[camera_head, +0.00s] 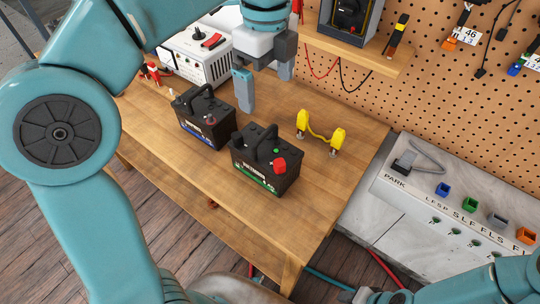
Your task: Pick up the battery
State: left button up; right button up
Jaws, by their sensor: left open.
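Two black batteries with carrying handles stand upright on the wooden bench. The battery with a blue stripe (206,122) is at the left. The battery with a green stripe and a red terminal cap (262,165) is nearer, to the right. My left gripper (266,92) is open and empty, its fingers pointing down above the bench, behind and to the right of the blue-striped battery and apart from both. Part of my right arm shows at the lower right (450,293); whether its jaws are open cannot be made out.
A white charger box (196,54) stands at the back left. A wooden shelf (365,54) juts from the pegboard. A grey panel with coloured connectors (455,195) adjoins at the right. The front right bench top is clear.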

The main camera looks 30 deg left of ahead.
pick_arm(q)
jog(key=b, duration=0.2)
send_over(265, 132)
notch_tip(265, 132, down, 7)
jog(key=shift+a+f, duration=0.1)
jog(key=shift+f, duration=0.1)
jog(key=shift+w+f, duration=0.2)
jog(key=shift+f, duration=0.15)
jog(key=shift+s+f, duration=0.1)
jog(key=shift+f, duration=0.1)
notch_tip(265, 132, down, 5)
jog(key=shift+s+r, duration=0.1)
jog(key=shift+s, duration=0.15)
jog(key=shift+w, duration=0.15)
jog(key=c, duration=0.9)
jog(key=shift+r, duration=0.1)
jog(key=c, duration=0.9)
